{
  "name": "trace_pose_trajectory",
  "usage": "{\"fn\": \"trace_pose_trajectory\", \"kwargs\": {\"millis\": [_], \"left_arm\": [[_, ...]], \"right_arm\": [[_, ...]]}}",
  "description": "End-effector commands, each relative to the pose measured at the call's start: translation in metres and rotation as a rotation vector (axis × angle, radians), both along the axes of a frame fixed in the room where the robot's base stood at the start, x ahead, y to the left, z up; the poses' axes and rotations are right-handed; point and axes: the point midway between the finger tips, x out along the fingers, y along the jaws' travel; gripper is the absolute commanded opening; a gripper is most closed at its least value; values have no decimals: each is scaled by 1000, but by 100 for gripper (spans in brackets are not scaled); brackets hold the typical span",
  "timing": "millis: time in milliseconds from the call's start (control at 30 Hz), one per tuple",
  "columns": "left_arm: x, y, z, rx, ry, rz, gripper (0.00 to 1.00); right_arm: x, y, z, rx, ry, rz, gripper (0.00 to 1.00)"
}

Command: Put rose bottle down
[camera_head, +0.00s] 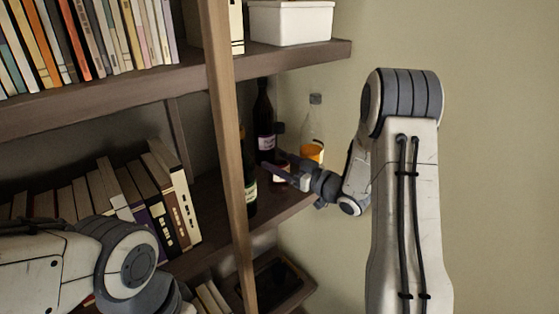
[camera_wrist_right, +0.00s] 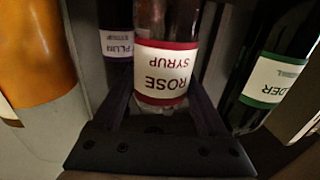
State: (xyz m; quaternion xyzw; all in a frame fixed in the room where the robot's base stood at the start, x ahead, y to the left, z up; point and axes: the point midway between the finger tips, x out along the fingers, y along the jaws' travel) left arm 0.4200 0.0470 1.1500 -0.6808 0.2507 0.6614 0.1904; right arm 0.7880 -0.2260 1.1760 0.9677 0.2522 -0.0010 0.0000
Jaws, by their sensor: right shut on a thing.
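The rose syrup bottle (camera_wrist_right: 165,75), with a red-edged white label, stands between the jaws of my right gripper (camera_wrist_right: 165,110) in the right wrist view. The jaws are shut on it. In the head view my right gripper (camera_head: 281,172) reaches in from the right over the middle shelf, and the rose bottle is mostly hidden there. I cannot tell whether its base touches the shelf. A dark plum syrup bottle (camera_wrist_right: 117,45) stands behind it to the left, and a green-labelled bottle (camera_wrist_right: 277,75) to the right. My left gripper is out of view.
The middle shelf (camera_head: 283,205) also bears a clear-topped bottle with orange contents (camera_head: 312,152) near its right end. A wooden post (camera_head: 228,130) stands in front, partly covering the green-labelled bottle. Books (camera_head: 150,200) fill the left. A white bin (camera_head: 290,23) sits above.

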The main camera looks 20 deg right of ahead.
Motion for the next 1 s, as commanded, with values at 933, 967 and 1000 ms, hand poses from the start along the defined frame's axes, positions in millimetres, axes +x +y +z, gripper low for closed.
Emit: {"fn": "trace_pose_trajectory", "kwargs": {"millis": [933,967,1000], "left_arm": [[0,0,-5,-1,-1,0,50],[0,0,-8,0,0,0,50],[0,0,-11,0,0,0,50]], "right_arm": [[-7,-6,-6,0,-2,-4,100],[-12,-8,-7,0,-2,-4,100],[-18,-12,-7,-1,-3,-6,100]]}}
